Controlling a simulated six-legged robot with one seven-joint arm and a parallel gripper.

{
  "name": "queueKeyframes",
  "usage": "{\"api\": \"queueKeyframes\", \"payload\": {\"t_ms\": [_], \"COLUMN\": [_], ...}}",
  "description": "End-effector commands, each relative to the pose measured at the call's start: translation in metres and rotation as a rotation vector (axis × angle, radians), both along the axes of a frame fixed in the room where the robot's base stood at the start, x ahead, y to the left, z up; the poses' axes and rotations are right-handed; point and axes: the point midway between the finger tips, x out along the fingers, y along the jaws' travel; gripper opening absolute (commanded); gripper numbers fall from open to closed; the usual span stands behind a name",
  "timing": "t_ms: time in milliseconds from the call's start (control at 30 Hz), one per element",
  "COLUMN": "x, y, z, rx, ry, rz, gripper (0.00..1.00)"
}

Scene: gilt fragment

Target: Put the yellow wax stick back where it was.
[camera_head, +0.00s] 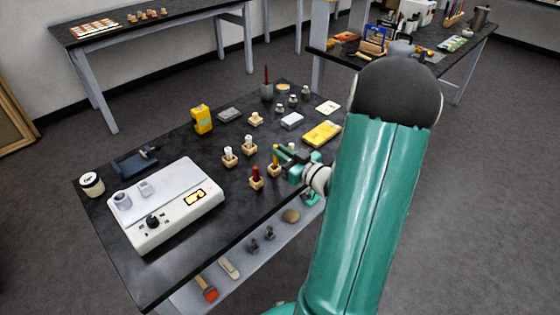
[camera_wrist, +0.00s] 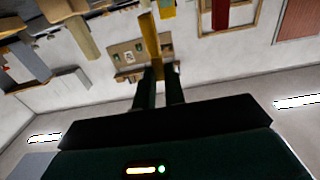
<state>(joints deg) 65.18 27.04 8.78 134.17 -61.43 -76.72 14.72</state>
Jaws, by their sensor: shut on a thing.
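The yellow wax stick (camera_head: 276,154) stands roughly upright at the right part of the black bench, directly above or in a small wooden block (camera_head: 272,168); I cannot tell whether its lower end is seated. My green gripper (camera_head: 283,158) reaches in from the right and is shut on the stick. In the wrist view the yellow stick (camera_wrist: 150,35) runs between my two dark fingertips (camera_wrist: 160,72). A red stick (camera_head: 256,172) stands in a wooden block in front of it. Two white sticks (camera_head: 229,153) (camera_head: 248,142) stand in blocks to the left.
A wooden block without a visible stick (camera_head: 256,120) lies farther back. A yellow flat box (camera_head: 322,133) and a white box (camera_head: 292,121) lie behind my gripper. A white console (camera_head: 165,205) fills the bench's left front. Bare bench lies between console and blocks.

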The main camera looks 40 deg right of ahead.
Motion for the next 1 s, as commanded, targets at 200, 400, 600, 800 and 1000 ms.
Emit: {"api": "queueKeyframes", "payload": {"t_ms": [200, 400, 600, 800, 1000], "x": [0.010, 0.009, 0.009, 0.009, 0.009], "y": [-0.001, -0.001, -0.001, -0.001, -0.001], "z": [-0.016, -0.039, -0.040, -0.044, -0.043], "rx": [0.003, 0.001, -0.001, -0.001, -0.002], "ry": [0.001, -0.001, -0.001, -0.001, -0.001], "rz": [-0.001, -0.001, -0.001, -0.001, -0.001], "gripper": [0.00, 0.00, 0.00, 0.00, 0.33]}}
